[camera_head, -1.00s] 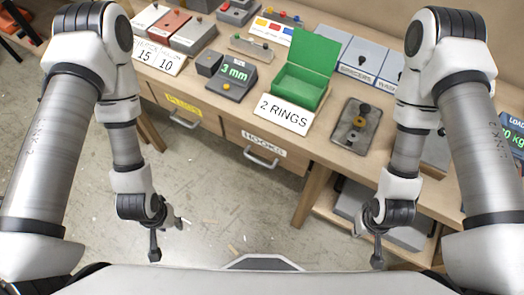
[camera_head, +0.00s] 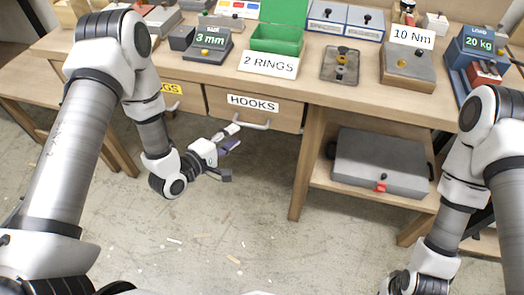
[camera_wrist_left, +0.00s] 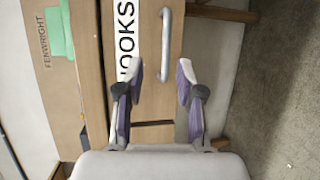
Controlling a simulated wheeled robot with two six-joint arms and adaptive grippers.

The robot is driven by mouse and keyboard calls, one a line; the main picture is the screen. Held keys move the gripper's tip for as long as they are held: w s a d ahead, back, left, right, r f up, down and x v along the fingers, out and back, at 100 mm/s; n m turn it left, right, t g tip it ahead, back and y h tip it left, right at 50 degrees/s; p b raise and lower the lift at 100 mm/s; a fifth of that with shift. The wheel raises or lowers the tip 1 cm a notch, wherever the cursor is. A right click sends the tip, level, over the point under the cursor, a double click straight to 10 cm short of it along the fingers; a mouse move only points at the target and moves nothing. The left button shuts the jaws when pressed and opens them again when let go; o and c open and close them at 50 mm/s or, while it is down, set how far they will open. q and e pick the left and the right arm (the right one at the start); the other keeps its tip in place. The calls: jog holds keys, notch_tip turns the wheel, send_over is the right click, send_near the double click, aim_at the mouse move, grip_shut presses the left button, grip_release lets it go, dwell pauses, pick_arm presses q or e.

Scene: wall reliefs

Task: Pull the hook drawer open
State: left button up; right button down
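The hook drawer (camera_head: 252,107), a wooden front with a white HOOKS label, sits under the bench top and looks shut in the head view. Its pale bar handle (camera_head: 254,126) is on the front below the label. My left gripper (camera_head: 234,137) is just below and left of the handle. In the left wrist view my left gripper (camera_wrist_left: 156,72) is open, and the lower end of the handle (camera_wrist_left: 165,45) shows between its two fingertips. I cannot tell whether they touch. My right gripper is out of view; only the right arm shows.
A second drawer (camera_head: 183,98) with a yellow label is to the left. The bench top holds a 2 RINGS sign (camera_head: 270,64), a green box (camera_head: 276,40) and a 10 Nm block (camera_head: 408,68). A grey case (camera_head: 381,165) lies on the lower shelf.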

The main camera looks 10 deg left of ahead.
aim_at(248, 124)
pick_arm(q)
jog(key=x, duration=0.5)
jog(key=f+x, duration=0.1)
jog(key=x, duration=0.2)
jog(key=shift+w+a+f, duration=0.15)
jog(key=shift+w+a, duration=0.1)
jog(key=shift+w, duration=0.05)
grip_shut()
